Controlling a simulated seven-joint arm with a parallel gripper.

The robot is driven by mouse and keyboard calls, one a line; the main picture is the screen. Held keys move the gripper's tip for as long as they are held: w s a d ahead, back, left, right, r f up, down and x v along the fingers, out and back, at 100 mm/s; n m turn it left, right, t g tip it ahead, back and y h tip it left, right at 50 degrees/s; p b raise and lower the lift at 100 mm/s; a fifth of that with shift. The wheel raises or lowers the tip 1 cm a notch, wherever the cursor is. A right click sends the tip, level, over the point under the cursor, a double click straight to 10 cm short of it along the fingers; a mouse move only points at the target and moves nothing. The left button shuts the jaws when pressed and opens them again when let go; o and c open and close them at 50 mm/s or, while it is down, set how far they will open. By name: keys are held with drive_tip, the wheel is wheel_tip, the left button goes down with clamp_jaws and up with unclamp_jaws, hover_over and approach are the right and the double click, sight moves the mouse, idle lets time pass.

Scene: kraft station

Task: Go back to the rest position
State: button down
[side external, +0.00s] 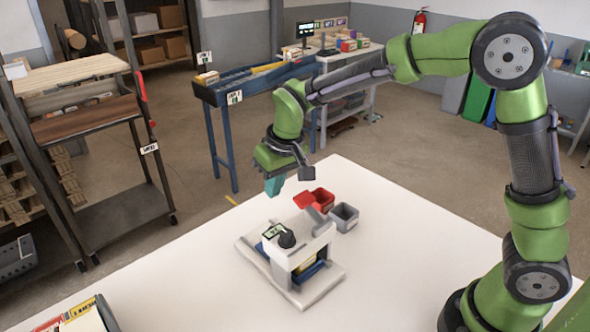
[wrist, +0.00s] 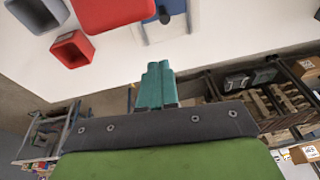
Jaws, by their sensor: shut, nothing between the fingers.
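My gripper (side external: 274,186) hangs above the far part of the white table (side external: 400,226), clear of the things on it. In the wrist view its teal fingers (wrist: 156,84) are together with nothing between them. A white and grey device (side external: 300,254) with a black knob and a small green screen stands on the table, to the right of and nearer than my gripper. No marker of a rest position is visible.
A red bin (side external: 322,198) and a grey bin (side external: 344,217) stand behind the device. A red tilted panel (side external: 304,199) is close to them. Books (side external: 78,316) lie at the table's near left corner. A shelf cart (side external: 92,130) and a blue conveyor (side external: 246,84) stand beyond the table. The table's right side is clear.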

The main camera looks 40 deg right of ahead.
drive_tip(key=s+d+r+m+t+y, duration=0.1)
drive_tip(key=s+d+r, duration=0.2)
drive_tip(key=s+r, duration=0.2)
drive_tip(key=s+d+r+m+t, duration=0.1)
drive_tip(key=s+d+r, duration=0.25)
drive_tip(key=s, duration=0.25)
drive_tip(key=s+d+r+m+t, duration=0.1)
drive_tip(key=s+t, duration=0.1)
drive_tip(key=s, duration=0.8)
drive_tip(key=shift+s+d+r, duration=0.2)
drive_tip(key=shift+s+d, duration=0.1)
drive_tip(key=shift+d, duration=0.1)
